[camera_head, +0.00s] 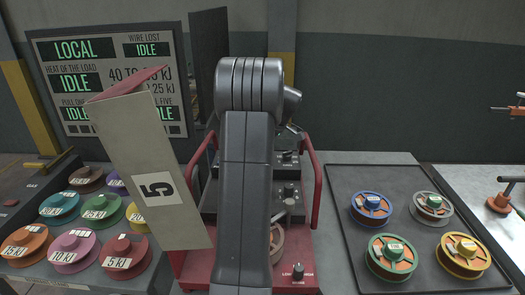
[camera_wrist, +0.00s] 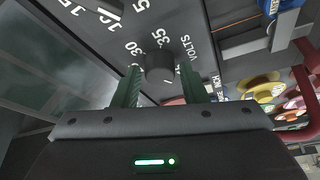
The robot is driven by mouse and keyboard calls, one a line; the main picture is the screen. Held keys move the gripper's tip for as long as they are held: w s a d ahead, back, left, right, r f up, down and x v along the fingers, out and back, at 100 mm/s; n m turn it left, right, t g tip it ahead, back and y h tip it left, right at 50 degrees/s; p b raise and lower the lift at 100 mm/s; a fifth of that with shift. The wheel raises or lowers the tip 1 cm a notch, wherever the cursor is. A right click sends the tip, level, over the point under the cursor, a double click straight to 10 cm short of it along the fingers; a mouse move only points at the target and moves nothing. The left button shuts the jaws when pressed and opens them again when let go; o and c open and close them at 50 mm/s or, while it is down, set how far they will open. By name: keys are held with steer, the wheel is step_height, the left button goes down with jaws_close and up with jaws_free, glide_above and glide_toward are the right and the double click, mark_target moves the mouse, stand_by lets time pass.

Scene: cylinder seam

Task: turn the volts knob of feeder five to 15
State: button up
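The black volts knob (camera_wrist: 160,66) is on a dark panel in the wrist view, beside the white VOLTS lettering. Numbers 30 and 35 show on its dial; the knob's pointer setting cannot be read. My gripper (camera_wrist: 158,74) has its green fingers apart, one on each side of the knob, with gaps visible; contact cannot be told. In the head view, feeder five (camera_head: 188,266) is a red-framed machine, with a tilted grey panel (camera_head: 140,150) marked 5 at its left. My arm hides much of the feeder, and neither my fingertips nor the volts knob can be made out there.
A larger dial (camera_wrist: 108,14) sits on the panel's upper left in the wrist view. In the head view, red rails flank the feeder. Labelled spools (camera_head: 75,248) stand at left. A dark tray (camera_head: 345,270) with several spools lies at right. A status board (camera_head: 105,75) is behind.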

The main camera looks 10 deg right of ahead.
steer(key=shift+o, duration=0.9)
steer(key=v, duration=1.3)
steer(key=shift+d+r+b, duration=0.2)
steer(key=shift+r+b, duration=0.15)
steer(key=x, duration=1.3)
steer(key=shift+a+f+p, duration=0.25)
steer(key=shift+f+p, duration=0.1)
steer(key=shift+r, duration=0.1)
